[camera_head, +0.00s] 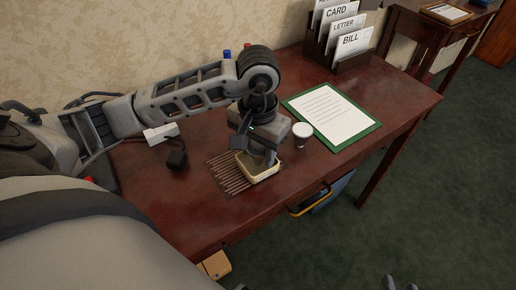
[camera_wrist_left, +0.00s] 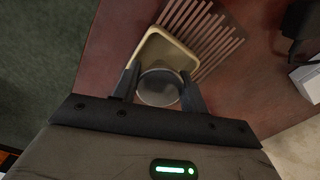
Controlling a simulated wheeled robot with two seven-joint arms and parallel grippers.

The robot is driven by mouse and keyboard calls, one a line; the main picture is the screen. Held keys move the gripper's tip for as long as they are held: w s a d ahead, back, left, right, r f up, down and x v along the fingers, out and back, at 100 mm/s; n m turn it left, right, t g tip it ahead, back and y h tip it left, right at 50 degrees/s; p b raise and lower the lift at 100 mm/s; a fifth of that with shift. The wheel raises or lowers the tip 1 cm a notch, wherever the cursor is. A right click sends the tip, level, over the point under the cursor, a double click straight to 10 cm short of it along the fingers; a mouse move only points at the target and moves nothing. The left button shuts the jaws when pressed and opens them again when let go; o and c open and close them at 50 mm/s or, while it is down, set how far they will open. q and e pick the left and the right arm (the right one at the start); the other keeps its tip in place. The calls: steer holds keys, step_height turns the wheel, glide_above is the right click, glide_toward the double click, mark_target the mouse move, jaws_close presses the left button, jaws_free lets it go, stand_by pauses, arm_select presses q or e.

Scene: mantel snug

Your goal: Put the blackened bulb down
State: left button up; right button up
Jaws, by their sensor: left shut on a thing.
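My left gripper (camera_head: 262,158) points down over a small cream tray (camera_head: 268,175) on the dark red desk. In the left wrist view its fingers (camera_wrist_left: 160,92) are shut on a round, grey, glassy thing, the blackened bulb (camera_wrist_left: 160,88). The bulb overlaps the near part of the cream tray (camera_wrist_left: 150,47) there; whether it touches the tray floor I cannot tell. In the head view the fingers hide the bulb. Two dark tips of my right gripper (camera_head: 400,284) show apart at the bottom edge, mostly cut off.
A small white-topped round thing (camera_head: 303,131) stands just right of my left gripper. A brown slatted mat (camera_head: 228,175) lies beside the tray. A green clipboard (camera_head: 332,117) and a letter rack (camera_head: 345,62) are further back.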

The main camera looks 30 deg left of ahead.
mark_target(258, 147)
arm_select(q)
steer(key=shift+s+f+b, duration=0.1)
steer(key=shift+f+b, duration=0.25)
steer(key=shift+f, duration=0.15)
steer(key=shift+s+f, duration=0.1)
steer(key=shift+s, duration=0.05)
steer(key=o, duration=1.2)
steer(key=shift+d+r+p, duration=0.1)
steer(key=shift+r+p, duration=0.2)
steer(key=shift+o, duration=0.4)
step_height(258, 147, up, 12)
steer(key=p, duration=0.1)
steer(key=shift+w+p, duration=0.3)
steer(key=shift+r, duration=0.45)
arm_select(e)
steer(key=shift+w+r, duration=0.15)
steer(key=shift+r, duration=0.35)
arm_select(q)
steer(key=shift+s, duration=0.1)
arm_select(e)
steer(key=shift+f, duration=0.1)
